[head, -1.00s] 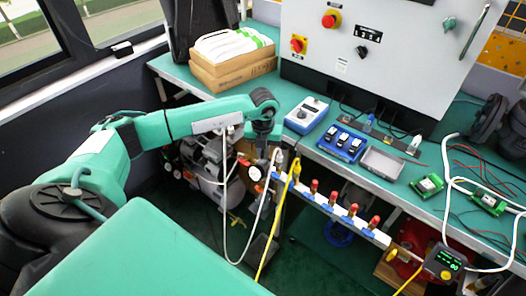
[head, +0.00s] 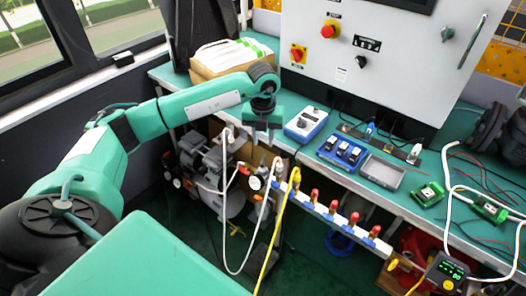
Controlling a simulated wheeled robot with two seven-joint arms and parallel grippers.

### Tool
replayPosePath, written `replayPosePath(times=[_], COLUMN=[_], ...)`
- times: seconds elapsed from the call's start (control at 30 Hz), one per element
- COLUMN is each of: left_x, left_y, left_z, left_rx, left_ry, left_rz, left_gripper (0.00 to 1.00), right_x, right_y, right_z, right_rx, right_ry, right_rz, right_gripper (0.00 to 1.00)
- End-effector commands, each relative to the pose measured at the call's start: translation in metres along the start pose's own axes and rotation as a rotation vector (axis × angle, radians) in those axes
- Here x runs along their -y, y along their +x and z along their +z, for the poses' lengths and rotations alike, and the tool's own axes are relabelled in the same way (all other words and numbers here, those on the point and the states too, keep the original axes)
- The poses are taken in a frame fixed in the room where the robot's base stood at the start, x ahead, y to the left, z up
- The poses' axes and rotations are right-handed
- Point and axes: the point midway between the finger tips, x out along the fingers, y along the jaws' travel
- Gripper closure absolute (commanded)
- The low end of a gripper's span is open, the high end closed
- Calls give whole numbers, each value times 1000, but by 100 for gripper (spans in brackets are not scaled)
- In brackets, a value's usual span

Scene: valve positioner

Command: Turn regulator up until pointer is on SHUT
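My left gripper (head: 262,136) hangs from the teal arm above the front edge of the bench, pointing down. Its two fingers look apart, with nothing seen between them. Below it, at the left end of the air manifold (head: 325,211), is what looks like the regulator, a small fitting with a round white-faced gauge (head: 256,183). The gripper is above this and clear of it. The gauge reading is too small to tell. A pointer and the word SHUT cannot be made out. My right gripper is not in view.
White and yellow hoses (head: 268,240) hang by the manifold, which carries several red-topped valves. A blue box with a knob (head: 306,123) and a blue tray (head: 341,152) sit on the bench. A handheld display (head: 446,270) is at lower right. A grey cabinet (head: 375,60) stands behind.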

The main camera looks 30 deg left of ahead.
Motion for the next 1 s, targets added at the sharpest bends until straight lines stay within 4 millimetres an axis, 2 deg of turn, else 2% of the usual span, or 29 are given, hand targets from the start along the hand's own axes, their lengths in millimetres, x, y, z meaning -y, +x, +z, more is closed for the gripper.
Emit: replayPosePath(times=[0.1,0.3,0.87,0.97,1.0], left_x=[0,0,0,12,23], left_y=[-20,-36,-38,-32,-28], left_z=[1,0,0,-6,-12], left_rx=[3,1,-1,-12,-23], left_ry=[0,0,1,27,49], left_rz=[-1,1,-1,-42,-81], left_gripper=[69,69,69,69,69], right_x=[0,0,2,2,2], right_y=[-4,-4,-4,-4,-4], right_z=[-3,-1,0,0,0], right_rx=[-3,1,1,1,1], right_ry=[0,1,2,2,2], right_rz=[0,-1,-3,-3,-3], right_gripper=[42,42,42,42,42])
